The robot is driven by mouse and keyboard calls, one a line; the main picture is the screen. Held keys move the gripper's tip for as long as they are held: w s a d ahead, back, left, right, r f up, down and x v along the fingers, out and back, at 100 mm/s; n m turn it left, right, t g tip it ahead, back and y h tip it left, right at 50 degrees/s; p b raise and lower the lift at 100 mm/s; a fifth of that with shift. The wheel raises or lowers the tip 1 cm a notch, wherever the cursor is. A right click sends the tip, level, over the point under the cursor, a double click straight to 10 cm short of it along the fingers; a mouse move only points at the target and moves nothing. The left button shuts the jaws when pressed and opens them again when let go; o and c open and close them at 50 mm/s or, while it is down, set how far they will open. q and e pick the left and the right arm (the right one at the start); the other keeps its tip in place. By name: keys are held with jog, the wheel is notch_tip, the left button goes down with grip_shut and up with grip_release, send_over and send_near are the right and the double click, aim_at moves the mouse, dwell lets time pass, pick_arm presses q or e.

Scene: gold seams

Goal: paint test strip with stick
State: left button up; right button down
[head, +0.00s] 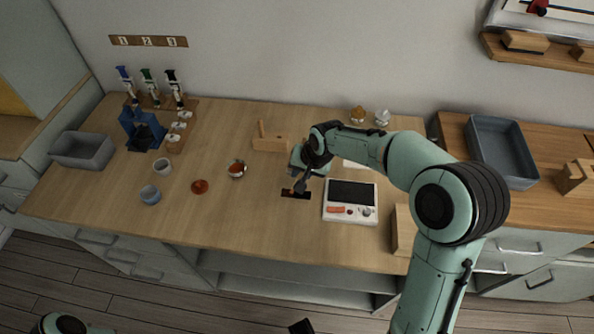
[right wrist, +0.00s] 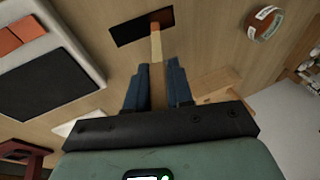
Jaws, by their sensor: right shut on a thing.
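My right gripper (head: 301,185) is shut on a thin pale wooden stick (right wrist: 156,48), which stands out between its blue fingers in the right wrist view (right wrist: 158,78). The stick's far end overlaps the dark test strip (right wrist: 140,29); I cannot tell whether it touches. The strip (head: 296,194) lies flat on the wooden table, left of the white device. A small round jar with red contents (head: 237,169) stands to the strip's left; a round container also shows in the right wrist view (right wrist: 265,22).
A white device with a dark screen (head: 351,194) lies close right of the strip. A red-brown disc (head: 200,187), small grey cups (head: 150,194) and a grey bin (head: 83,149) are left. A wooden block (head: 269,143) stands behind. The front middle of the table is clear.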

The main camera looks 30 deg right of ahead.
jog(key=shift+s+d+r, duration=0.1)
jog(key=shift+s+d, duration=0.35)
jog(key=shift+d, duration=0.2)
jog(key=shift+s+d+b, duration=0.5)
jog(key=shift+s+d, duration=0.3)
jog(key=shift+d, duration=0.2)
jog(key=shift+s+d, duration=0.6)
jog(key=shift+d, duration=0.2)
jog(key=shift+w+a+p, duration=0.5)
jog(key=shift+w+a, duration=0.35)
jog(key=shift+a, duration=0.3)
jog(key=shift+w+a, duration=0.55)
jog(key=shift+a, duration=0.15)
jog(key=shift+w+a+p, duration=0.35)
jog(key=shift+a+p, duration=0.05)
jog(key=shift+w+a, duration=0.6)
jog(key=shift+a, duration=0.25)
jog(key=shift+w+a+p, duration=0.5)
jog(key=shift+w+a, duration=0.05)
jog(key=shift+a, duration=0.15)
